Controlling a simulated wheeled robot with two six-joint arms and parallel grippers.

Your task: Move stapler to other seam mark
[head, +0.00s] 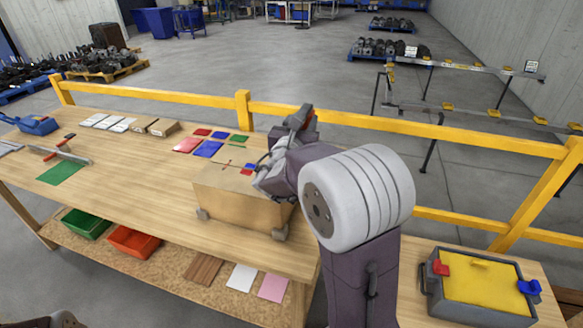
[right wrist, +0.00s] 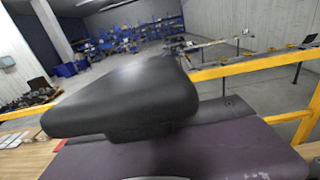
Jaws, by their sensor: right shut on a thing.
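A cardboard box (head: 232,205) stands on the workbench, with a thin dark reddish mark (head: 228,164) on its top. Small red and blue patches (head: 247,170) show beside my right gripper. My right gripper (head: 266,180) is shut at the right part of the box top; its fingertips are mostly hidden by my arm. A large dark grey body (right wrist: 130,95) fills the middle of the right wrist view, probably the same tool. Whether it touches the box I cannot tell. My left gripper is not in view.
Coloured sheets (head: 208,149) lie behind the box, and small cartons (head: 162,127) lie farther left. A yellow rail (head: 350,118) runs behind the bench. A grey-rimmed yellow tray (head: 433,296) sits at right.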

